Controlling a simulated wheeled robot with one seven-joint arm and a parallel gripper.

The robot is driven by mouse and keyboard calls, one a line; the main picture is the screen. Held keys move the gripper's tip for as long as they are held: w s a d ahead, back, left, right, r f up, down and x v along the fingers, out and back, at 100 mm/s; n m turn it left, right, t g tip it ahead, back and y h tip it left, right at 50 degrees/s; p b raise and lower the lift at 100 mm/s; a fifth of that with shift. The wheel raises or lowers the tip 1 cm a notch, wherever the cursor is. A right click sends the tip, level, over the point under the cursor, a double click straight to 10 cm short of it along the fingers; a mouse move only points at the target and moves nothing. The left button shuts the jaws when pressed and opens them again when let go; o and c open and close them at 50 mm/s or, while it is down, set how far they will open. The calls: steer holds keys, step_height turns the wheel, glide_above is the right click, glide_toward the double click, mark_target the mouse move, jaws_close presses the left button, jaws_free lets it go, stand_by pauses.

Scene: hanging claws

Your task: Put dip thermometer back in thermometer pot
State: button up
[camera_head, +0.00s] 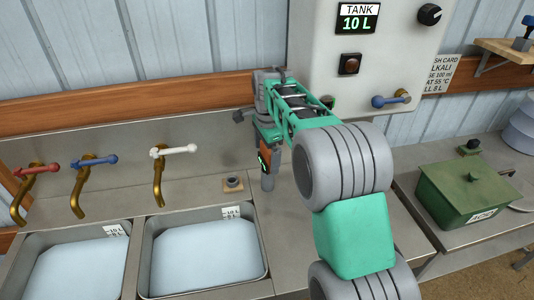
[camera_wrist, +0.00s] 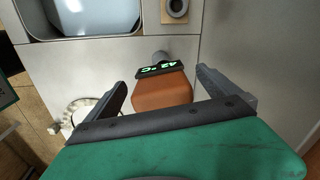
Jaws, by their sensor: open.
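The dip thermometer has an orange-brown body and a dark display with green digits. In the wrist view the thermometer (camera_wrist: 163,90) is between the fingers of my gripper (camera_wrist: 170,92), with gaps on both sides. In the head view the thermometer (camera_head: 264,159) shows below my gripper, over the steel counter right of the sinks. A short grey part shows beyond its display; what supports it is hidden.
Two water-filled sinks (camera_head: 205,255) lie at left under brass taps with red, blue and white handles. A tank panel (camera_head: 355,60) reading 10 L is behind my arm. A green lidded box (camera_head: 468,190) stands at right. A round white dial (camera_wrist: 82,112) shows in the wrist view.

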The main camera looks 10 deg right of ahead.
steer(key=shift+s+r+p, duration=0.2)
steer(key=shift+r+p, duration=1.55)
steer(key=shift+r, duration=0.8)
steer(key=shift+s+r+p, duration=0.2)
steer(key=shift+r+p, duration=1.55)
steer(key=shift+r, duration=0.75)
